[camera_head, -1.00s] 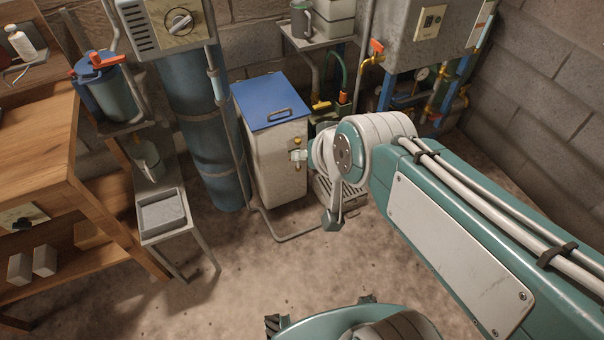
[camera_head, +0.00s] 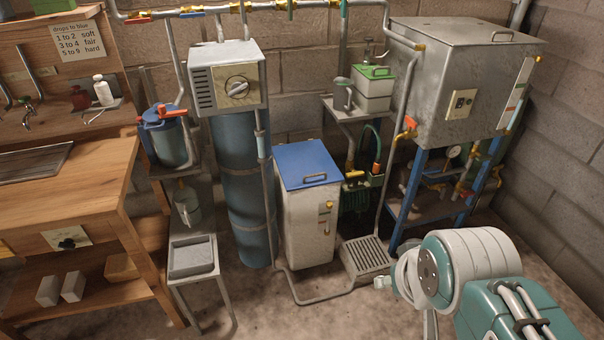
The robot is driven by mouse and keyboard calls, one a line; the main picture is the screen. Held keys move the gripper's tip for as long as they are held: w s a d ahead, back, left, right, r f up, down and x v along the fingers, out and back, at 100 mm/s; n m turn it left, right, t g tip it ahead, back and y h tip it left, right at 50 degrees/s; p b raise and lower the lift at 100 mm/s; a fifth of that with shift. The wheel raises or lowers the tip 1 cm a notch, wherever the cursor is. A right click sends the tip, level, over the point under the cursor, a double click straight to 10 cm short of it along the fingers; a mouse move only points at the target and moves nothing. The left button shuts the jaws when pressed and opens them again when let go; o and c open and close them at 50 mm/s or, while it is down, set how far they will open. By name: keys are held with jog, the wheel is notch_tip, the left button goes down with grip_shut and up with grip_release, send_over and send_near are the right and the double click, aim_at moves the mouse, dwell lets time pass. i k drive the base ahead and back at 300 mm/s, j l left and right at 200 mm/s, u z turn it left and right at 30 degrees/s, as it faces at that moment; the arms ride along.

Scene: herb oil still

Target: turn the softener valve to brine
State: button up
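A grey control head (camera_head: 201,92) with side vents sits on top of a tall blue cylinder tank (camera_head: 246,190) against the back wall, left of centre. On its front is a round dial with a pale knob (camera_head: 238,88), which looks like the softener valve. The knob's bar lies roughly sideways; the marks around it are too small to read. A pale cabinet (camera_head: 307,225) with a blue lid stands right of the tank. My arm shows at the lower right, well apart from the dial.
A wooden bench (camera_head: 60,205) stands at left, with a small stand holding a grey tray (camera_head: 192,257) beside it. A metal tank (camera_head: 455,85) on a blue frame stands at right. Pipes run along the wall above the control head. Bare floor lies in front.

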aim_at(237, 88)
jog(key=i+j+z, duration=0.1)
jog(key=i+j, duration=0.65)
